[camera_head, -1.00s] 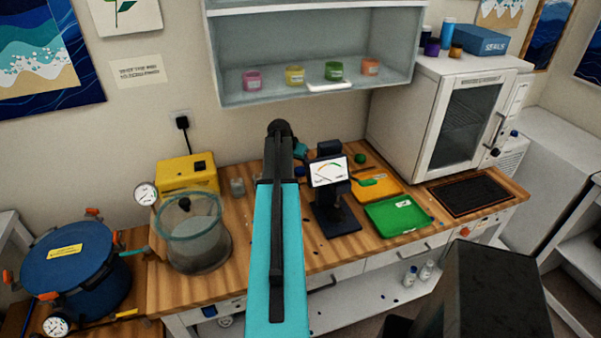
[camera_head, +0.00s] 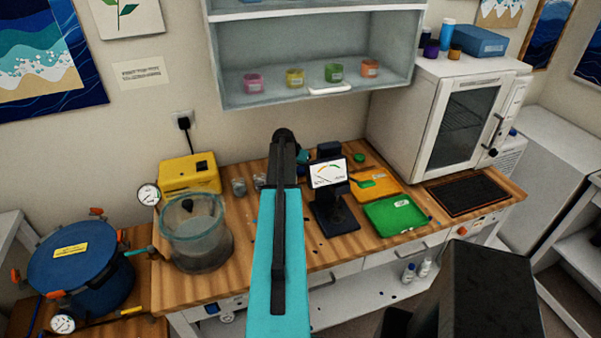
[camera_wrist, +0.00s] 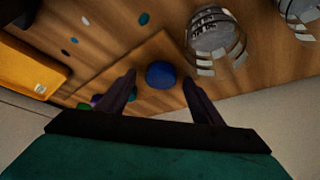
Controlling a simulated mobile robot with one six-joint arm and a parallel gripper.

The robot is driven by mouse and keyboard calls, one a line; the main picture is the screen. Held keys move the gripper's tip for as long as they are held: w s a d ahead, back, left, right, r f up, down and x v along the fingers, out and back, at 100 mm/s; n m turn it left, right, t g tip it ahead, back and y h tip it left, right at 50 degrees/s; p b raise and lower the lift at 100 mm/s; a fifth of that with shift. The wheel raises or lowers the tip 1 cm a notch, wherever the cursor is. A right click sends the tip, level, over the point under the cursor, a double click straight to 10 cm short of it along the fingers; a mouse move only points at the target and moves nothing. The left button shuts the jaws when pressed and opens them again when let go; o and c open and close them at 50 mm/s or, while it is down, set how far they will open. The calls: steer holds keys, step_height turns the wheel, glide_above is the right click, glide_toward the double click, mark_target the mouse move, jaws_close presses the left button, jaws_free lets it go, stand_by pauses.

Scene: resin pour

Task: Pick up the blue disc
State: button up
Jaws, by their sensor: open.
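The blue disc (camera_wrist: 160,75) lies on a wooden surface in the wrist view, ahead of my gripper (camera_wrist: 160,80) and in line with the gap between its two dark fingers. The fingers are spread apart, with nothing held. I cannot tell how far above the surface the fingertips are. In the head view my own arm covers the middle of the bench, and I cannot make out the disc or the fingertips there.
In the wrist view, green and purple pieces lie by the left finger, and a clear cup (camera_wrist: 210,38) stands beyond the right.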

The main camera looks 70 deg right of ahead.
mark_target(299, 171)
steer(key=c, duration=1.1)
steer(key=shift+r, duration=0.2)
steer(key=shift+c, duration=0.2)
steer(key=shift+r+b, duration=1.75)
steer(key=shift+r, duration=1.35)
steer(key=shift+a+r, duration=0.15)
steer(key=shift+a, duration=0.2)
steer(key=w+a+b, duration=0.1)
steer(key=a+b, duration=0.6)
steer(key=a, duration=1)
steer(key=shift+w+a, duration=0.15)
steer(key=shift+w, duration=0.2)
steer(key=shift+r, duration=0.1)
